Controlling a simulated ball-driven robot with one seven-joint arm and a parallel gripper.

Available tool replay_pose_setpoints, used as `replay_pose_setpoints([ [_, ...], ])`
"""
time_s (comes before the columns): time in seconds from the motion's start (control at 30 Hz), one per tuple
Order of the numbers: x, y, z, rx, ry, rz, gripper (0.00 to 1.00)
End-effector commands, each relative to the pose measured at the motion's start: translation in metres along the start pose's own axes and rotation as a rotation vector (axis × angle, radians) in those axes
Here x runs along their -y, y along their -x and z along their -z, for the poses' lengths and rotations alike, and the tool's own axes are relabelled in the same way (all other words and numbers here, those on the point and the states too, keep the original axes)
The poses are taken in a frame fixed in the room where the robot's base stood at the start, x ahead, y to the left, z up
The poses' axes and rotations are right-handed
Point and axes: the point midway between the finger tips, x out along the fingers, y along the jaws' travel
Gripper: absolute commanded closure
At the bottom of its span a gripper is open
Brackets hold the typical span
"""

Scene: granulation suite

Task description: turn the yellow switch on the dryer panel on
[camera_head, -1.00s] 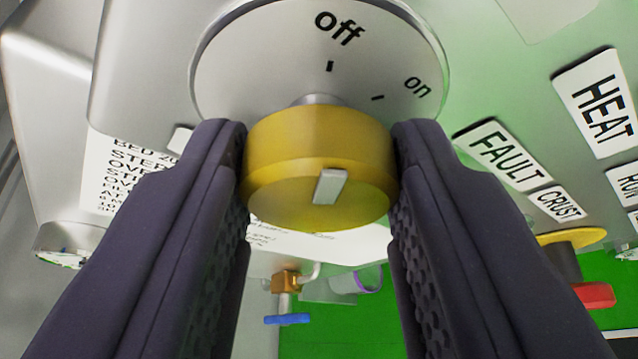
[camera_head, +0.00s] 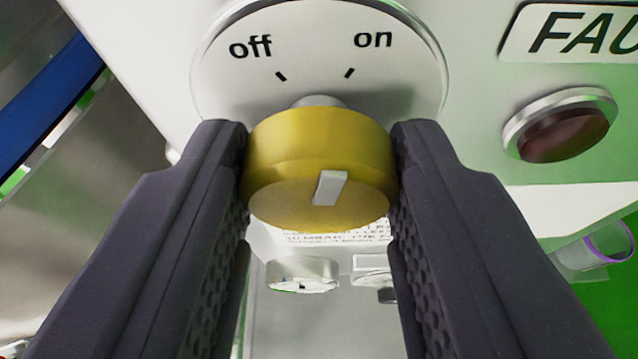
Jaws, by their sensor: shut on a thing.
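The yellow switch (camera_head: 318,150) is a round knob with a pale pointer mark on its face. It sits in front of a round silver dial plate (camera_head: 320,40) printed "off" at upper left and "on" at upper right, each with a black tick. The pointer mark leans slightly right, between the two ticks and nearer to the "on" tick. My gripper (camera_head: 320,165) is shut on the knob, with one dark finger against its left side and one against its right. The knob's stem is mostly hidden.
A dark red round lamp (camera_head: 565,132) stands out from the panel at right, under a partly cut-off label (camera_head: 575,35) reading "FAU". A blue bar (camera_head: 40,95) crosses the upper left. A clear tube with a purple rim (camera_head: 607,243) is at lower right.

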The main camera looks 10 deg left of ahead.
Motion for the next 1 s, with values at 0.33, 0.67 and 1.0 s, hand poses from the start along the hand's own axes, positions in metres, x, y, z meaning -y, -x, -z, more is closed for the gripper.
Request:
replay_pose_setpoints([
  [0.33,-0.0022,0.0008,0.0000,0.006,-0.207,0.083,0.91],
  [0.67,-0.0020,0.0001,-0.0017,0.005,-0.286,0.116,0.91],
  [1.0,-0.0017,-0.0002,-0.0026,0.006,-0.293,0.119,0.91],
])
